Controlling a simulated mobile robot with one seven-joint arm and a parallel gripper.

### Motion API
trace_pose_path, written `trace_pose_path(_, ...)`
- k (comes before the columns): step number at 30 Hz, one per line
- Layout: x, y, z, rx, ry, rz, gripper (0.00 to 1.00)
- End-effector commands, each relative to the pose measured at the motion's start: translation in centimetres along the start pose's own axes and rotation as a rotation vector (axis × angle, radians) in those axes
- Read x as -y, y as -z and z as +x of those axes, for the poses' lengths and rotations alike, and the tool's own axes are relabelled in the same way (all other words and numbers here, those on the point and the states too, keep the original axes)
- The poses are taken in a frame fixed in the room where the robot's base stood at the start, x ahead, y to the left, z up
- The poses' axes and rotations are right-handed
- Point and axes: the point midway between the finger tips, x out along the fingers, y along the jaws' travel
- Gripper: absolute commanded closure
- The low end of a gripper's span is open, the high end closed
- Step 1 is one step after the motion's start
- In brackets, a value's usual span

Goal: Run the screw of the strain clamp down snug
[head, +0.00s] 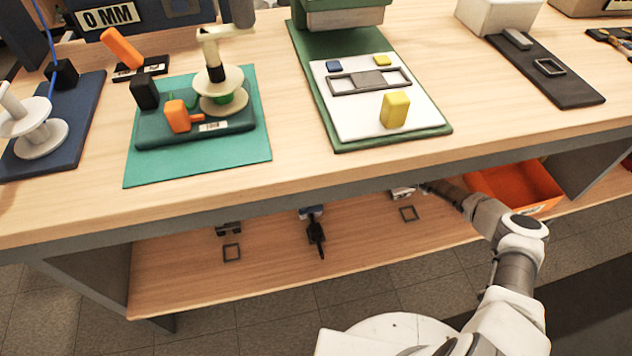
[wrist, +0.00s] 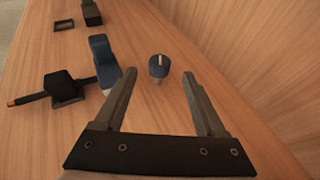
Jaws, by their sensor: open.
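My gripper (wrist: 158,76) is open on the lower shelf, with its two fingers spread wide in the wrist view. A small round blue knob (wrist: 158,66) with a white line on top stands beyond the gap between the fingertips, apart from both. A pale stem shows under it; I cannot tell whether it is the strain clamp's screw. Left of it is an upright blue piece (wrist: 103,62) beside a black block with a rod (wrist: 62,88).
An orange bin (head: 520,185) stands to the right. A wooden wall (wrist: 250,50) rises close to the right finger. The tabletop (head: 285,140) with several boards hangs above the shelf.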

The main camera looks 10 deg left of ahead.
Motion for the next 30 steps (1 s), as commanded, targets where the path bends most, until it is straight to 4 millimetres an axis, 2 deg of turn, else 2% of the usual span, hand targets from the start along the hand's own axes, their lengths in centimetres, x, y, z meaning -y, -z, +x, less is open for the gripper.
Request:
trace_pose_path(1,-0.1,0.3,1.5,0.002,-0.003,0.001,0.27)
trace_pose_path(3,-0.1,0.3,2.9,0.002,-0.002,0.0,0.27)
trace_pose_path(9,0.0,0.2,6.1,0.001,-0.001,0.001,0.27)
trace_pose_path(15,0.0,0.0,7.4,0.0,-0.001,0.001,0.27)
trace_pose_path(23,0.0,0.0,7.5,0.0,0.0,0.001,0.27)
trace_pose_path(24,0.0,0.0,7.5,0.0,0.0,0.001,0.29)
trace_pose_path(26,0.0,0.0,7.5,0.0,0.0,0.001,0.4)
trace_pose_path(30,0.0,0.0,7.5,0.0,0.0,0.0,0.65)
